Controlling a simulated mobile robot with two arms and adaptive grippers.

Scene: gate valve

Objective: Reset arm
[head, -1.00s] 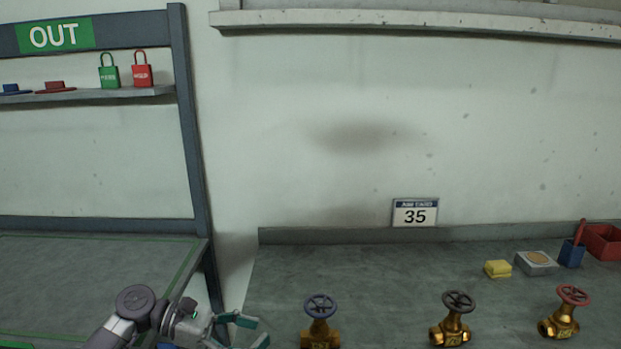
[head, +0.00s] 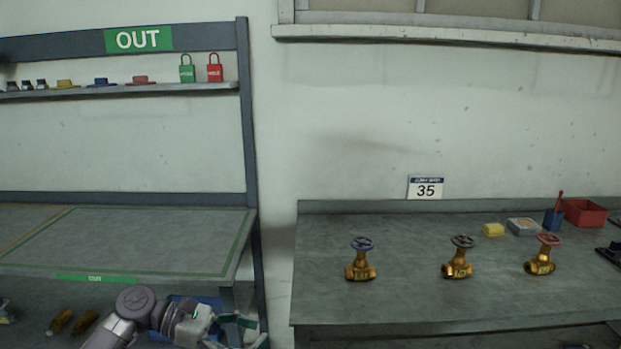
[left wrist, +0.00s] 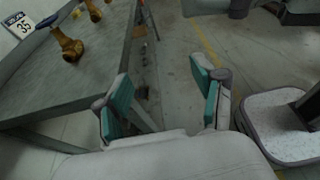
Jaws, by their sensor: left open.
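My left arm comes in at the bottom left of the head view, and its gripper (head: 252,331) is low in front of the gap between the two benches. In the left wrist view the gripper (left wrist: 162,100) has its two teal-padded fingers spread wide, with only floor between them. It is open, empty and apart from the valves. Three brass gate valves stand upright on the right bench (head: 400,300): one with a blue handwheel (head: 361,262), one with a black handwheel (head: 458,258) and one with a red handwheel (head: 543,255). My right gripper is not seen.
The left bench (head: 130,240) has a green-edged surface and an OUT sign (head: 138,39) above a shelf with padlocks and handwheels. A yellow block (head: 493,230), a blue cup (head: 553,220) and a red bin (head: 585,212) stand at the right bench's back. The right bench's front is clear.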

